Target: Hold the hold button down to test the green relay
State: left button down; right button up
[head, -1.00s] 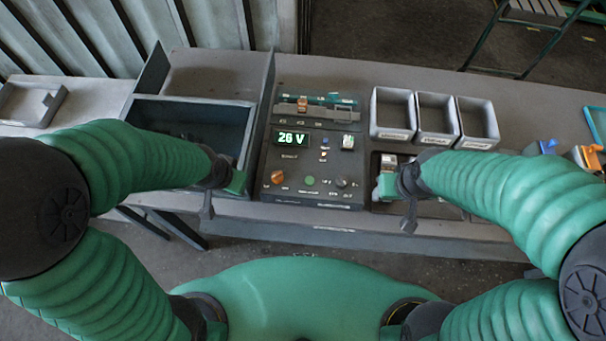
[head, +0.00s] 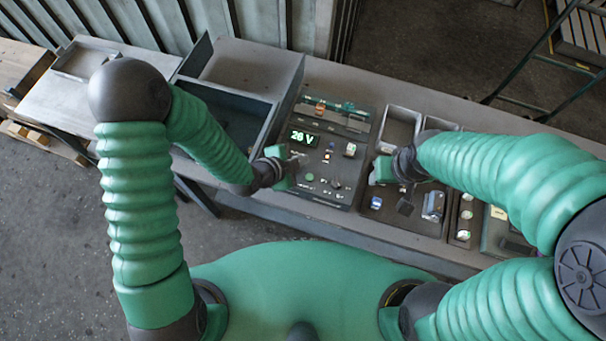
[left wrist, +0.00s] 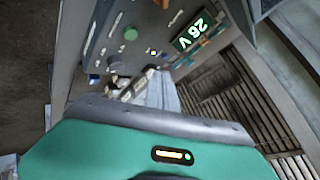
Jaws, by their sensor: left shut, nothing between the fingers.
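The test panel (head: 318,193) shows a lit green voltage display (head: 303,138). A round green button (head: 309,177) sits low on its face; it also shows in the left wrist view (left wrist: 130,33). I cannot read which control is the hold button. A small light-coloured block, possibly the relay (head: 350,149), sits at the panel's upper right.
An open grey bin (head: 225,112) stands left of the panel. Small grey trays (head: 400,122) stand behind my right gripper. Several small parts, including a blue one (head: 376,202), lie in the area right of the panel. My right arm covers the bench's right part.

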pick_arm(q)
jog(key=b, duration=0.4)
send_over(310, 179)
jog(key=d, duration=0.1)
notch_tip(310, 179, down, 5)
jog(key=shift+f, duration=0.15)
jog(key=f+b, duration=0.1)
jog(key=a+f+b, duration=0.1)
jog(key=shift+w+f, duration=0.1)
jog(key=shift+f, duration=0.2)
jog(key=shift+a+f+b, duration=0.2)
jog(key=shift+a+f, duration=0.05)
jog(key=shift+a, duration=0.2)
jog(key=shift+a+f+b, duration=0.2)
jog(key=shift+a, duration=0.4)
jog(key=shift+r, duration=0.1)
jog(key=shift+d, duration=1.2)
jog(key=shift+a, duration=1)
jog(key=shift+d, duration=0.8)
jog(key=shift+a, duration=0.6)
jog(key=shift+d+f+b, duration=0.4)
jog(key=shift+d, duration=0.3)
pick_arm(e)
jog(key=d+f, duration=0.3)
jog(key=f, duration=0.5)
